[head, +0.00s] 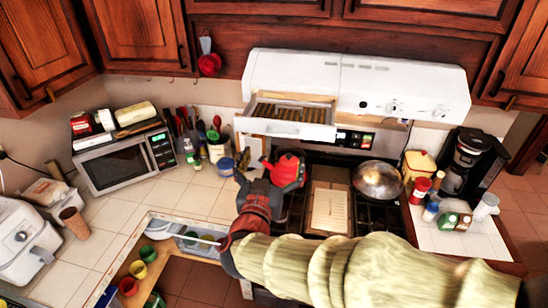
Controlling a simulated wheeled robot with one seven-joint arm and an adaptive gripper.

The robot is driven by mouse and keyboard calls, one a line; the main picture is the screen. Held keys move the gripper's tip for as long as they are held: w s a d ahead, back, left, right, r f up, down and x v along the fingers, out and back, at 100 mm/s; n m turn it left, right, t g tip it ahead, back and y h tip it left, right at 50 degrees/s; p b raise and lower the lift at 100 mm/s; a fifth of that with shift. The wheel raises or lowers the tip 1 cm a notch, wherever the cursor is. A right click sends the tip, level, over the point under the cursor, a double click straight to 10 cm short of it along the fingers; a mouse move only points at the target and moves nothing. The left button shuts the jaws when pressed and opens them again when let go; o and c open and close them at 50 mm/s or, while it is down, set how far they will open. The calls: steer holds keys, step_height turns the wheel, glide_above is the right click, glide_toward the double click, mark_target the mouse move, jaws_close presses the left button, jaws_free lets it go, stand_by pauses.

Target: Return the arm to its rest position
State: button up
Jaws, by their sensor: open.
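My arm (350,265), in a pale yellow-green cover, reaches in from the lower right across the front of the stove. Its red and dark wrist (252,212) is over the stove's left front corner. My gripper (241,176) is small and dark, pointing away from me near the counter edge, left of the red kettle (287,170). It is open, and I see nothing held in it. Whether it touches anything nearby I cannot tell.
A wooden board (328,208) and a domed metal lid (377,181) are on the stove. The white hood (355,88) hangs above. A microwave (124,162) stands on the left counter, a coffee maker (470,160) at right.

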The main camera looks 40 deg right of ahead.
stand_by(0.3)
steer(key=w+a+f+n+y+b, duration=0.1)
steer(key=w+a+f+n+y, duration=0.15)
steer(key=a+f+y, duration=0.65)
steer(key=w+a+f+n+y+b, duration=0.15)
steer(key=a+f+n+y, duration=0.3)
steer(key=a, duration=0.75)
steer(key=s+a+f+n+g+y+b, duration=0.1)
steer(key=s+a+f+g+y+b, duration=0.2)
steer(key=s+f+b, duration=0.15)
steer(key=s+d+f+n+g+h+b, duration=0.1)
steer(key=s+d+f+b, duration=0.2)
steer(key=s+f+b, duration=0.3)
steer(key=s+d+f+n+g+h+b, duration=0.1)
steer(key=s+d+f+g+b, duration=0.1)
steer(key=s+f+b, duration=0.5)
steer(key=d+b, duration=0.1)
steer(key=b, duration=0.3)
steer(key=shift+s+d+f+h, duration=0.25)
steer(key=shift+h, duration=0.1)
steer(key=shift+r, duration=0.15)
